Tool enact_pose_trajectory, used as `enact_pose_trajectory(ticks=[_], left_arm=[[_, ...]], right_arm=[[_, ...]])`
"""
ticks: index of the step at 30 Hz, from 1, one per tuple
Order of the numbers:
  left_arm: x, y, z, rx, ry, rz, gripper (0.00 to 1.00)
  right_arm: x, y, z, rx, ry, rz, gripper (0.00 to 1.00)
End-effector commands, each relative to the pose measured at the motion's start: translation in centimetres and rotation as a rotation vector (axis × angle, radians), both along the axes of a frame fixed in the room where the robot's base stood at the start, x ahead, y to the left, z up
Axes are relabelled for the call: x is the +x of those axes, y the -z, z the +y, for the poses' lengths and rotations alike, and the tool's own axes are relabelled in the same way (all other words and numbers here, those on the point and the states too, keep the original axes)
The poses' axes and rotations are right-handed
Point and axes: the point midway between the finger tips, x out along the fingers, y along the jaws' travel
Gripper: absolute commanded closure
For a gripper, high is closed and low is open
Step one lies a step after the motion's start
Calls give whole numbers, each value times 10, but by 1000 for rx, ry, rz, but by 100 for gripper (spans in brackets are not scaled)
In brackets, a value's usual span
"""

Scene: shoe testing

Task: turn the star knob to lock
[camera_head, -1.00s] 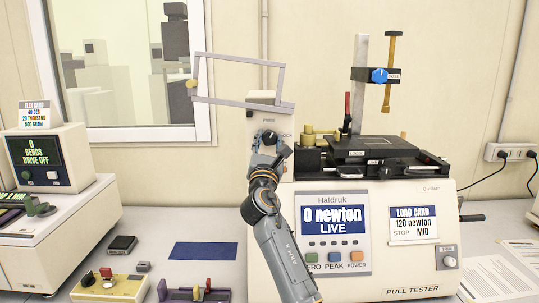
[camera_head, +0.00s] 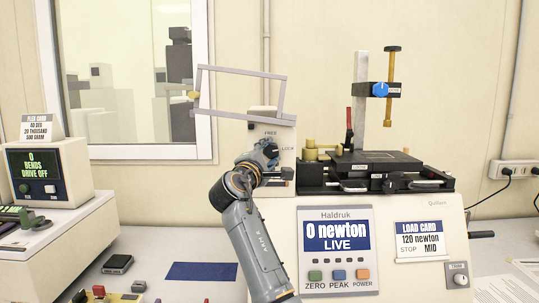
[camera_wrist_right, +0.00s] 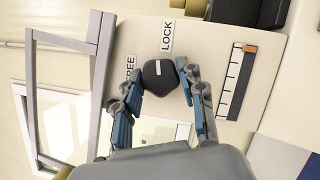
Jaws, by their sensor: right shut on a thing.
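The star knob (camera_wrist_right: 158,80) is black with a white mark on its face, on the pale front of the tester's upright housing. In the right wrist view its mark points up toward the LOCK label (camera_wrist_right: 167,36); the FREE label (camera_wrist_right: 130,70) is to the left. My right gripper (camera_wrist_right: 161,86) is shut on the knob, with blue-grey fingers on both sides of it. In the head view the right gripper (camera_head: 265,153) reaches the housing below FREE and left of LOCK, largely covering the knob. My left gripper is not in view.
A grey tilted frame (camera_head: 242,117) stands close above the gripper. The pull tester (camera_head: 415,285) reads 0 newton, LIVE; its black stage (camera_head: 375,163) is right of the knob. A blue mat (camera_head: 200,271) lies left of my arm.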

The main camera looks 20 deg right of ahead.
Motion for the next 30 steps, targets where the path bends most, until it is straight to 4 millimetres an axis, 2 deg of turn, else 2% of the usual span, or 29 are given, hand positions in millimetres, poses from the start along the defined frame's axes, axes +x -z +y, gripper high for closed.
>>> enact_pose_trajectory(ticks=[12, 29, 30], left_arm=[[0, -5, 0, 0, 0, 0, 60], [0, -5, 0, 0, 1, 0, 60], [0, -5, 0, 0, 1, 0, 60]], right_arm=[[0, 0, 1, 184, -1, -50, 92], [0, 0, 1, 210, -1, -58, 92], [0, 0, 1, 210, -1, -58, 54]])
